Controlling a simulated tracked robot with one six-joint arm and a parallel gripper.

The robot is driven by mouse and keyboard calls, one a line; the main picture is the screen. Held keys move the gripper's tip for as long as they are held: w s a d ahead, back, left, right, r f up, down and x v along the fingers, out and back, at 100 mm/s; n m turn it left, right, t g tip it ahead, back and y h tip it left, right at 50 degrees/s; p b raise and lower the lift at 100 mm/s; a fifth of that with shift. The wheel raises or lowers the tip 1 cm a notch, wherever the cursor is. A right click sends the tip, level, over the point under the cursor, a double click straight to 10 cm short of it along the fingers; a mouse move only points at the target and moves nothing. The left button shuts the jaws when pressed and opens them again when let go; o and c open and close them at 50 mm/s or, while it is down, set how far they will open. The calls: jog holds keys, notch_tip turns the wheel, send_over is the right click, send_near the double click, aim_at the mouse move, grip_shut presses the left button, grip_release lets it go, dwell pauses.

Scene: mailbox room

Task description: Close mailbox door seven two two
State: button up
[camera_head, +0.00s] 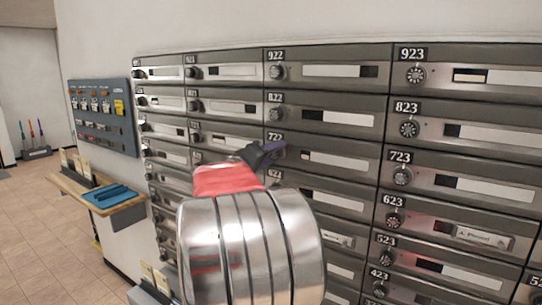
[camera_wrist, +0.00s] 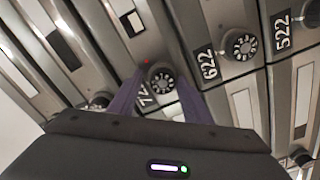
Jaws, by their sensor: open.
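Mailbox door 722 (camera_head: 335,161) is in the second column from the right in the head view, below 822. Its number plate is partly covered by my gripper (camera_head: 272,149), whose dark purple fingers are at the door's left end. In the wrist view my gripper (camera_wrist: 161,77) has its two purple fingers spread apart, one on each side of the round dial (camera_wrist: 161,80) of 722. Nothing is held between them. Whether the fingers touch the door or dial I cannot tell. The visible part of the door looks about level with its neighbours.
Doors 822 (camera_head: 330,115), 723 (camera_head: 465,184) and 623 (camera_head: 470,234) surround it, with dials at their left ends. Door 622's dial (camera_wrist: 240,45) is close to my right finger. A wooden shelf (camera_head: 73,186) with a blue item (camera_head: 112,195) stands left; open floor lies beyond.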

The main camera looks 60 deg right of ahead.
jog(key=shift+w+f, duration=0.1)
jog(key=shift+f, duration=0.45)
jog(key=a, duration=1.3)
jog(key=shift+w+a+r, duration=0.35)
jog(key=shift+a+r, duration=0.05)
jog(key=shift+n, duration=0.3)
